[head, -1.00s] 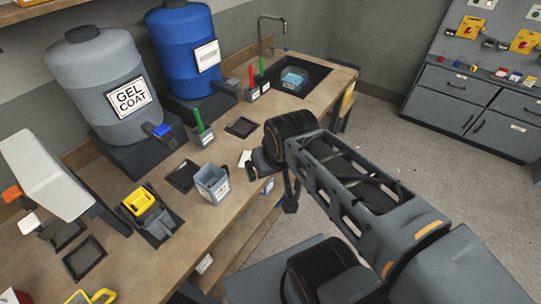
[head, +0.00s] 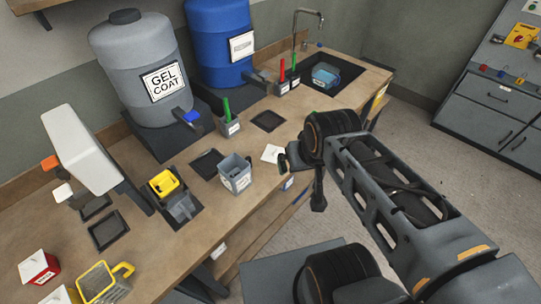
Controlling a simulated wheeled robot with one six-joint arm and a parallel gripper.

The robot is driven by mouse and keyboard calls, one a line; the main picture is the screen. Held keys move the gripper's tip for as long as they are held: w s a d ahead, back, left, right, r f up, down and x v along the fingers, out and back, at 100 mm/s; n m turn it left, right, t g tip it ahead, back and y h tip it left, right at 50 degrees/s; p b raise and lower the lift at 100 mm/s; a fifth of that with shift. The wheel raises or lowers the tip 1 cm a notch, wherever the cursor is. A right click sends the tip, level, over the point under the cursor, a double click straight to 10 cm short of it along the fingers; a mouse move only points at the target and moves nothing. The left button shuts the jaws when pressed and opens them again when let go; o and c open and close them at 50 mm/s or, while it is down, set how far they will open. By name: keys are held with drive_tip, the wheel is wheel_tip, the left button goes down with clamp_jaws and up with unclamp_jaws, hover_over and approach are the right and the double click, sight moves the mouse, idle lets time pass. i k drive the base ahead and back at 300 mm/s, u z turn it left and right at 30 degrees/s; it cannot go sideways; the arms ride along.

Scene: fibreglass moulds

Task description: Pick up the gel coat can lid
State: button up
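A grey open-topped can (head: 235,177) with a white label stands on the wooden bench near its front edge. A flat dark square piece (head: 207,164) lies just left of it; it may be the gel coat can lid or a shallow tray, I cannot tell which. My gripper (head: 290,161) is over the bench's front edge, right of the can and apart from it. It is small and partly hidden by my own arm, so its opening and any held thing cannot be made out.
A grey gel coat drum (head: 143,75) and a blue drum (head: 218,45) stand at the back. A white card (head: 273,153) lies beside my gripper. A yellow-and-grey holder (head: 172,193), a green-handled pot (head: 229,121) and a dark square (head: 268,121) surround the can. A sink (head: 335,69) is far right.

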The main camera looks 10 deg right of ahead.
sight(269, 156)
drive_tip(key=z, duration=1.8)
drive_tip(key=i, duration=1.55)
drive_tip(key=u, duration=3.9)
